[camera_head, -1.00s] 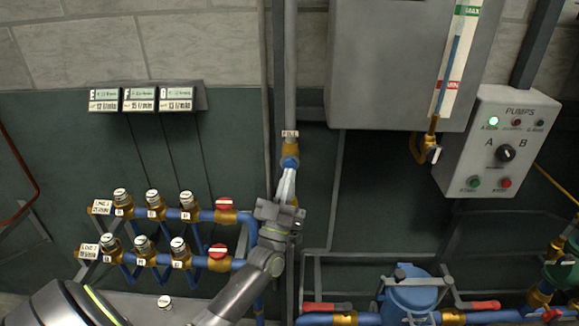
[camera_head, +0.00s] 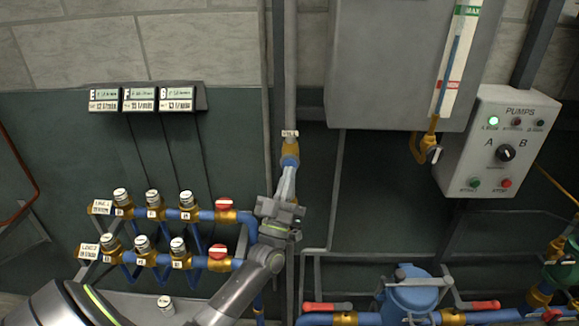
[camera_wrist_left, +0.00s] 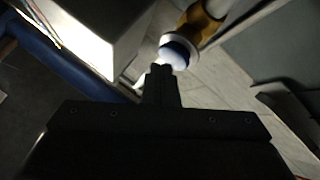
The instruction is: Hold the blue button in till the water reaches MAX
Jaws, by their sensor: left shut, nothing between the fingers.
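My left gripper (camera_head: 287,198) is shut and empty in front of the vertical pipe. In the wrist view its dark fingertips (camera_wrist_left: 162,70) meet the lower edge of the round blue button (camera_wrist_left: 176,54), which has a pale collar and a brass fitting behind it. They look to be at or against the button; I cannot tell how far it is pushed in. The water gauge (camera_head: 455,65) hangs on the grey tank. My right gripper is out of view.
A grey pump box (camera_head: 500,140) with a lit green lamp is right of the tank (camera_head: 390,70). Left of my gripper are brass valves (camera_head: 150,230) with two red handles. A blue housing (camera_head: 410,292) and red-handled pipes lie at lower right.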

